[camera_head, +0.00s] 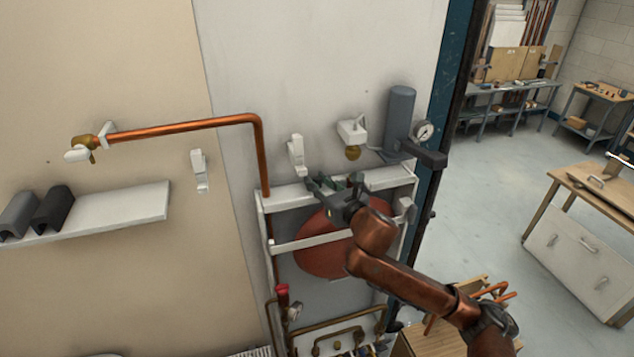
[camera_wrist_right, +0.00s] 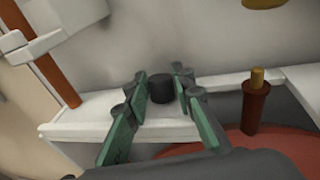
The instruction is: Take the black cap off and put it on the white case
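The small black cap (camera_wrist_right: 161,88) stands upright on the top of the white case (camera_wrist_right: 80,122), near the wall, in the right wrist view. My right gripper (camera_wrist_right: 162,82) is open, with its green-padded fingers on either side of the cap and a visible gap on both sides. In the head view my right gripper (camera_head: 335,183) is over the top edge of the white case (camera_head: 284,194); I cannot make out the cap there. A brown stem with a bare brass tip (camera_wrist_right: 257,92) stands to the right of the cap. My left gripper is not in view.
A red round vessel (camera_head: 318,250) sits inside the white case. A copper pipe (camera_head: 190,126) runs down to its left. White wall brackets (camera_head: 297,154) and a grey cylinder with gauge (camera_head: 401,115) are just above. Open floor (camera_head: 500,175) lies to the right.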

